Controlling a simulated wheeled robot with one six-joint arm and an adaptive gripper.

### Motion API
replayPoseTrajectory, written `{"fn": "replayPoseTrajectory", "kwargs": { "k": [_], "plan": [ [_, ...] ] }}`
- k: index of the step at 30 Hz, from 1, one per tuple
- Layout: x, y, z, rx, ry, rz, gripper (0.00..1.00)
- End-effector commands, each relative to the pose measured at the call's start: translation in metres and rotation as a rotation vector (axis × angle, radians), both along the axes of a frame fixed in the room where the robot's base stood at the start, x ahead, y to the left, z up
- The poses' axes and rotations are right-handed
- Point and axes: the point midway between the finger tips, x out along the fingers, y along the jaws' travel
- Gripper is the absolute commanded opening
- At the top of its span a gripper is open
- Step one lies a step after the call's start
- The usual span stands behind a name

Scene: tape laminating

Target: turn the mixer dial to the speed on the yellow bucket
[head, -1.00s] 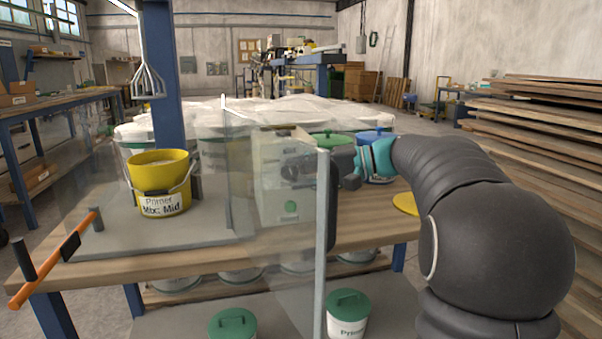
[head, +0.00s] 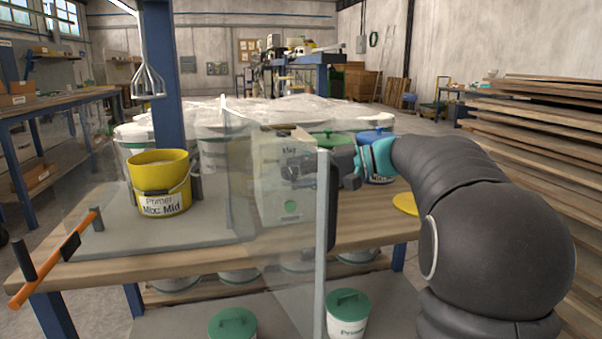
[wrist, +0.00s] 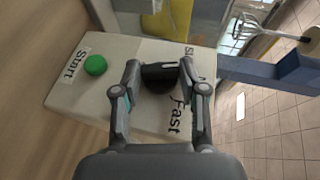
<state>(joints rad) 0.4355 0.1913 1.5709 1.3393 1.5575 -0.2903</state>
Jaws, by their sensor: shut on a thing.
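The yellow bucket (head: 158,178) stands on the grey board at the left of the bench. Its label reads "Primer Mix: Mid". The mixer's control box (head: 283,195) is seen through the clear guard panel, with a green Start button (wrist: 95,65) low on its face. The black dial (wrist: 160,76) has a pale pointer line. In the wrist view, "Fast" shows near it on one side and a partly hidden word starting with "Sl" on the other. My gripper (wrist: 158,84) has its fingers on both sides of the dial, shut on it.
The clear guard panel (head: 275,250) with its grey post (head: 321,250) stands in front of the box. An orange-handled bar (head: 55,260) is at the left.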

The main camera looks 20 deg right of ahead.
Motion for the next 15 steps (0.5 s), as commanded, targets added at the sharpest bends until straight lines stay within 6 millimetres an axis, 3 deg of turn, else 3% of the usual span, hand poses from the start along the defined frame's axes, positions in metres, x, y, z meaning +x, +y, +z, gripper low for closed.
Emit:
{"fn": "replayPoseTrajectory", "kwargs": {
  "k": [2, 3, 5, 15],
  "plan": [
    [0.0, 0.0, 0.0001, 0.0, 0.001, 0.0, 0.07],
    [0.0, 0.0, 0.0001, 0.0, 0.001, 0.0, 0.52],
    [0.0, 0.0, 0.0001, 0.0, 0.0, 0.0, 0.67],
    [-0.0004, -0.0015, 0.0004, 0.0, 0.0, -0.001, 0.67]
  ]
}}
